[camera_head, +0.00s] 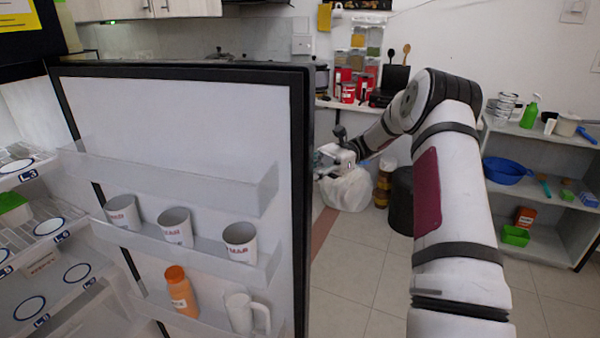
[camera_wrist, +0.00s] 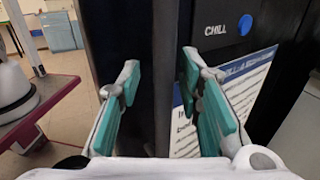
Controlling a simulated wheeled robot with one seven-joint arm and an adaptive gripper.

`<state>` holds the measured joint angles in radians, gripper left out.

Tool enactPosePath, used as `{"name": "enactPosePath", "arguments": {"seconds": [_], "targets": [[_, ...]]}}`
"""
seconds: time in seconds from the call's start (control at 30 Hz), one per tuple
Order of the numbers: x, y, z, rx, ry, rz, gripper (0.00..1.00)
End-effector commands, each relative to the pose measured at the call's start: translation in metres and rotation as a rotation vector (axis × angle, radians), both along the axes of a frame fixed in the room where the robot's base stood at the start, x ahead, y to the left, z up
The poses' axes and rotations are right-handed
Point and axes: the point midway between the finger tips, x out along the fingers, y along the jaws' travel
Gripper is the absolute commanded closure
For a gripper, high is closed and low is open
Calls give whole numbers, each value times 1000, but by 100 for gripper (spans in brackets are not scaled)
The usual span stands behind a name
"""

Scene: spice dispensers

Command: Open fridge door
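The fridge door (camera_head: 180,130) stands wide open on the left of the head view, its white inner face and clear shelves showing. Its dark edge (camera_head: 303,180) faces my arm. My gripper (camera_head: 318,160) is beside this edge, on the door's outer side; its tips are partly hidden there. In the wrist view my gripper (camera_wrist: 158,72) has two teal-padded fingers apart, with a dark upright panel edge (camera_wrist: 165,45) seen between them. I cannot tell whether the fingers touch it. The dark front with a "CHILL" label and blue button (camera_wrist: 244,25) is at right.
Door shelves hold white cups (camera_head: 174,227), an orange bottle (camera_head: 181,291) and a white mug (camera_head: 241,312). The fridge shelves (camera_head: 45,245) are at left. A side shelf (camera_head: 540,185) with household items stands at right. Tiled floor (camera_head: 365,265) is clear beside the door.

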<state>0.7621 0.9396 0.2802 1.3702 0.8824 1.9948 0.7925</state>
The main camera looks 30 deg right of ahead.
Motion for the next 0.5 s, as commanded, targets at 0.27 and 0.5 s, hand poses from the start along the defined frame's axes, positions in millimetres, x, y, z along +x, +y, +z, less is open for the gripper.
{"name": "enactPosePath", "arguments": {"seconds": [0.27,0.5], "targets": [[2,2,1,3,-4,2,65],[6,-23,0,4,-7,-2,65]]}}
